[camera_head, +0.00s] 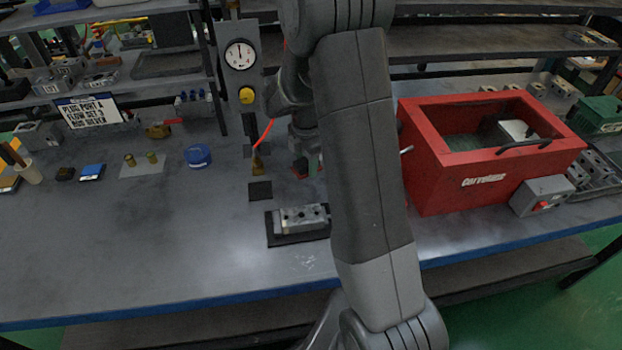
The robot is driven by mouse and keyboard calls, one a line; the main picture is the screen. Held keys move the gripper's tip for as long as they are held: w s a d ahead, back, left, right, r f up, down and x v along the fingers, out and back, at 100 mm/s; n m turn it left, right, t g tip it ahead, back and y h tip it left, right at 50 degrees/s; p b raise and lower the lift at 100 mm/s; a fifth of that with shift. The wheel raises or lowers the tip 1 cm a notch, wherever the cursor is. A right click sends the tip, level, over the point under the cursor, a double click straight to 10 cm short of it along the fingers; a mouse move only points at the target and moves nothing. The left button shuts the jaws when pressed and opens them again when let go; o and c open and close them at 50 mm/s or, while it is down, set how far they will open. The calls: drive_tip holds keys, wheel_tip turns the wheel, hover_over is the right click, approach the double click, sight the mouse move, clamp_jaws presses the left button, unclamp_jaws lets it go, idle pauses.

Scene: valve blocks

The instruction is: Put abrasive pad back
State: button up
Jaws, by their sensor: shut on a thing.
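My gripper (304,164) points down over the workbench, left of my large arm link, which hides part of it. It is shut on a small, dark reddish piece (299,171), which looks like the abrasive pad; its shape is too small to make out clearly. I cannot tell whether the piece touches the bench. A flat black square (260,191) lies on the bench to the lower left of the gripper. A grey metal valve block (303,218) sits on a black mat (284,240) in front of the gripper, partly hidden by my arm.
A red box (440,180) with a window and a grey switch box (541,196) stand right. A gauge panel (241,60) rises behind. A blue round container (198,156), brass fittings (152,157) and a sign (90,110) are left. The front left bench is clear.

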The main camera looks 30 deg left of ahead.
sight(306, 161)
drive_tip(key=shift+f+p, duration=0.35)
drive_tip(key=shift+f, duration=3.1)
drive_tip(key=shift+f, duration=0.15)
drive_tip(key=o, duration=1)
drive_tip(key=shift+c, duration=0.2)
wheel_tip(306, 161, up, 12)
drive_tip(key=shift+r+b, duration=0.2)
drive_tip(key=shift+b, duration=0.25)
